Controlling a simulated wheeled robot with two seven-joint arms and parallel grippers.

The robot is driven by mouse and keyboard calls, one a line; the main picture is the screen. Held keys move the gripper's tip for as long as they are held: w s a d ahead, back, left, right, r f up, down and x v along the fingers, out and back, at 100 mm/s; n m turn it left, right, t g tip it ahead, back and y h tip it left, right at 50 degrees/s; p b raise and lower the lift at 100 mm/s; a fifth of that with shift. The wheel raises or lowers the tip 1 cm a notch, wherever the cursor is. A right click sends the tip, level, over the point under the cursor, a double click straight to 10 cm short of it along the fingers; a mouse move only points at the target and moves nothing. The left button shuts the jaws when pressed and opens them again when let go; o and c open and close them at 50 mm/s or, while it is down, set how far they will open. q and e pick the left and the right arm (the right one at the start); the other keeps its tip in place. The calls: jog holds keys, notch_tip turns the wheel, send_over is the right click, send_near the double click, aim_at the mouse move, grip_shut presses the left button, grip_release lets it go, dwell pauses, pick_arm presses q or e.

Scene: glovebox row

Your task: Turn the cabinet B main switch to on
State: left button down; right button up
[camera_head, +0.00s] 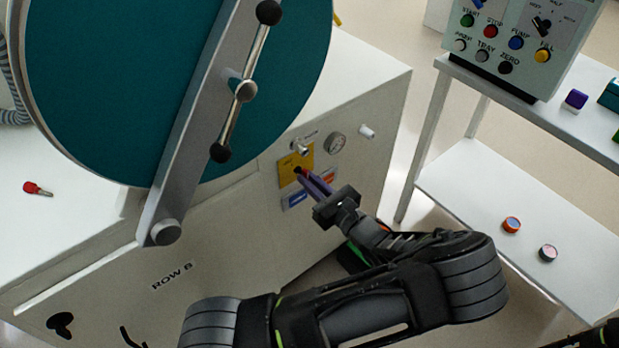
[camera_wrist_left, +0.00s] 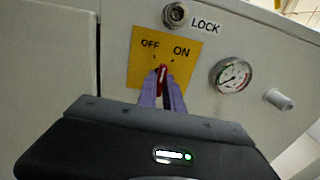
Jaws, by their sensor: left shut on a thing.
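The main switch is a small red handle (camera_wrist_left: 162,75) on a yellow plate (camera_wrist_left: 141,66) marked OFF and ON, on the cabinet front labelled ROW B (camera_head: 172,277). In the wrist view the handle stands near upright below the two marks; its exact setting is hard to tell. My left gripper (camera_wrist_left: 163,88) is shut on the red handle, one purple finger on each side. In the head view the left gripper (camera_head: 303,175) reaches the yellow plate (camera_head: 290,162) from the lower right, and its fingers hide most of the handle. My right gripper is not in view.
A lock cylinder (camera_wrist_left: 175,14) sits above the plate, with a gauge (camera_wrist_left: 231,76) and white knob (camera_wrist_left: 278,99) to the right. A big teal round door (camera_head: 110,80) with a bar is at left. A red-ended small item (camera_head: 37,188) lies on the cabinet's ledge.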

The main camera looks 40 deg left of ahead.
pick_arm(q)
jog(key=c, duration=1.5)
grip_release()
jog(key=v, duration=0.7)
jog(key=shift+s+d, duration=0.15)
jog(key=shift+d, duration=0.25)
